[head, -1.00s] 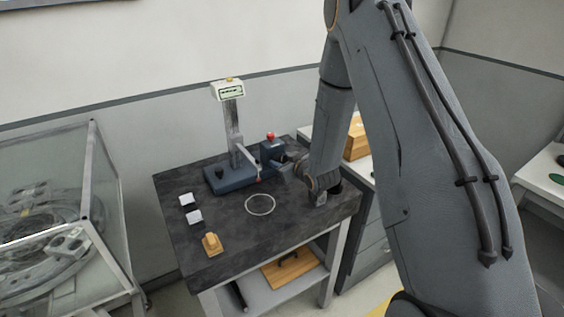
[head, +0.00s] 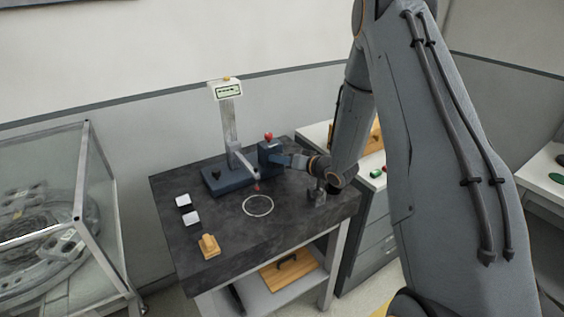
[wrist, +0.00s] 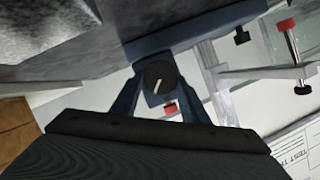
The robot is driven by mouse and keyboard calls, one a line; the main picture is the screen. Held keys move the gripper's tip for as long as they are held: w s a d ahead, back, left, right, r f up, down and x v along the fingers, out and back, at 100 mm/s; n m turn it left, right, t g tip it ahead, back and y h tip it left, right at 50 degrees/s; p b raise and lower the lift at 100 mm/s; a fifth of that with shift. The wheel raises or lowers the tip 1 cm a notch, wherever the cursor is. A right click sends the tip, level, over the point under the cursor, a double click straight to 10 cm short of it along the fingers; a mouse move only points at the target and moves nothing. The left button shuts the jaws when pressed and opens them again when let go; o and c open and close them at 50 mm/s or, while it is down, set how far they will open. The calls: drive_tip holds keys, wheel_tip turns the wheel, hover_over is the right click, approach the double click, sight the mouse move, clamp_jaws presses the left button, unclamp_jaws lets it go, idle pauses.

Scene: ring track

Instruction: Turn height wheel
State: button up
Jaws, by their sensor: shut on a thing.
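The height wheel (wrist: 160,78) is a round black knob with a white mark, seen in the wrist view between my fingers. My gripper (wrist: 158,90) is shut on it, one blue-grey finger on each side. In the head view my gripper (head: 284,160) reaches in from the right to the blue block (head: 268,155) of the gauge; the wheel itself is hidden there. The gauge has a blue base (head: 228,180), an upright grey column (head: 231,125) and a display head (head: 227,92). Its measuring arm (head: 245,165) ends in a red tip above the table.
The dark tabletop (head: 235,235) has a white ring mark (head: 258,205), two pale blocks, one white block being (head: 192,218), and a tan wooden piece (head: 208,246). A red knob (head: 268,136) stands above the blue block. A glass case (head: 50,220) stands at left.

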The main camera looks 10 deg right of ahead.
drive_tip(key=shift+m, duration=0.3)
idle(0.4)
drive_tip(key=o, duration=1.1)
drive_tip(key=shift+d, duration=0.1)
drive_tip(key=b+v, duration=0.2)
drive_tip(key=v, duration=0.5)
drive_tip(key=shift+s+d, duration=0.2)
drive_tip(key=shift+s, duration=0.1)
